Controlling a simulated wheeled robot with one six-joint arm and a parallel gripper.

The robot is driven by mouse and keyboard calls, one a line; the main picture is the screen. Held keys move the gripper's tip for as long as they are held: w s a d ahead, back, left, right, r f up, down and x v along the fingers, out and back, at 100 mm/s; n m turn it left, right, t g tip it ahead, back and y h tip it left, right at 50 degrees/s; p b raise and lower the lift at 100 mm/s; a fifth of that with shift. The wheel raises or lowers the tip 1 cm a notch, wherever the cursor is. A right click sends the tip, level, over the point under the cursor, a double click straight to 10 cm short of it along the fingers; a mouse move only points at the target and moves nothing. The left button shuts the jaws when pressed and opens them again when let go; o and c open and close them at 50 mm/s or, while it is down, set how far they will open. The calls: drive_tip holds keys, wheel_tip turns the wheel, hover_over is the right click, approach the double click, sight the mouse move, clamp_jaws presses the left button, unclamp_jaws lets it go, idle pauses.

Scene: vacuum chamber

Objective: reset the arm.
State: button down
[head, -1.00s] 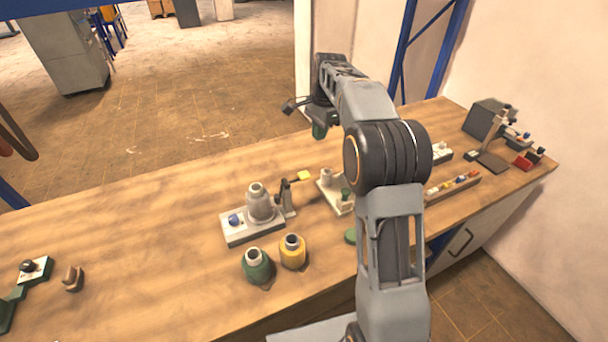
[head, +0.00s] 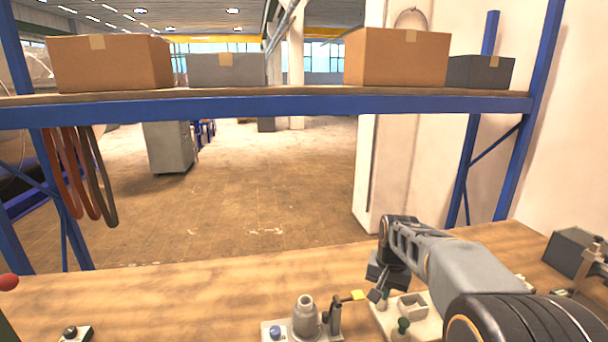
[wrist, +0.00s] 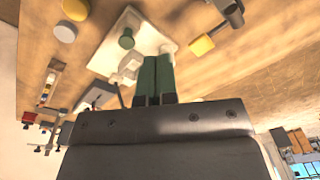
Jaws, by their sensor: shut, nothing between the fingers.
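My gripper (wrist: 158,62) shows in the wrist view as two green fingers side by side, shut with nothing between them. They point toward a white plate (wrist: 150,30) with a green knob (wrist: 126,41) on the wooden bench. In the head view my arm reaches in from the lower right, bent, with its wrist (head: 396,250) above the bench beside the same plate (head: 425,325). I cannot tell the gap between fingertips and plate.
The bench (head: 180,295) has clear wood at left. A fixture with a grey cylinder (head: 306,318) and a yellow-tipped lever (head: 357,295) stands left of the arm. A blue shelf beam (head: 270,108) carrying boxes crosses above. A dark box (head: 572,253) stands at right.

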drive_tip(key=s+a+r+n+t, duration=0.1)
drive_tip(key=s+n, duration=0.1)
drive_tip(key=s, duration=0.7)
drive_tip(key=s+a+r+n+t, duration=0.1)
drive_tip(key=s+n+t, duration=0.1)
drive_tip(key=s, duration=0.7)
drive_tip(key=shift+a+n, duration=0.4)
drive_tip(key=c, duration=1.9)
unclamp_jaws()
drive_tip(key=shift+s, duration=0.1)
